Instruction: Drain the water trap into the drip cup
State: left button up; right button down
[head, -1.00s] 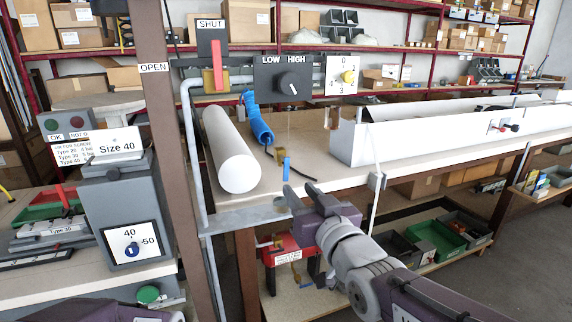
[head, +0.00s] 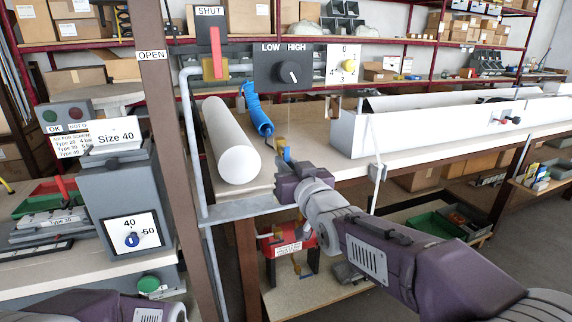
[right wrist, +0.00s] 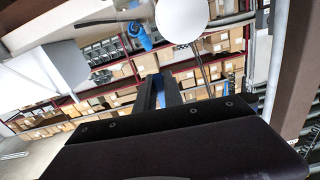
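A small blue piece (head: 287,153) with a brass part (head: 280,143) hangs below the blue coiled hose (head: 259,118), at the bench's front edge. My right gripper (head: 284,167) is right at this piece in the head view. In the right wrist view the fingers (right wrist: 159,92) are close together with a blue strip between them; I cannot tell whether they press on it. A red unit (head: 285,247) with a white label and a brass fitting stands under the bench. I cannot tell for certain which part is the water trap, nor pick out the drip cup. My left gripper is out of view.
A white roll (head: 232,145) lies on the bench left of the hose. A brown post (head: 172,170) and a grey pipe frame stand at left. A panel with a LOW/HIGH knob (head: 290,72) is above. A long white profile (head: 420,130) lies at right; green bins are below.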

jog(key=shift+a+m, duration=0.1)
jog(key=shift+m, duration=0.2)
jog(key=shift+s+a+r+m+b, duration=0.15)
jog(key=shift+a+r+m+b, duration=0.45)
jog(key=shift+m, duration=2.05)
jog(key=shift+s+a+r+m+b, duration=0.25)
jog(key=shift+m+b, duration=0.5)
jog(key=shift+m, duration=1.85)
jog(key=shift+s+a+r+m+b, duration=0.1)
jog(key=shift+a+r+m+b, duration=0.45)
jog(key=shift+m, duration=2.1)
jog(key=shift+d+r, duration=0.1)
jog(key=c, duration=1.4)
grip_release()
jog(key=shift+w, duration=0.1)
jog(key=shift+c, duration=0.2)
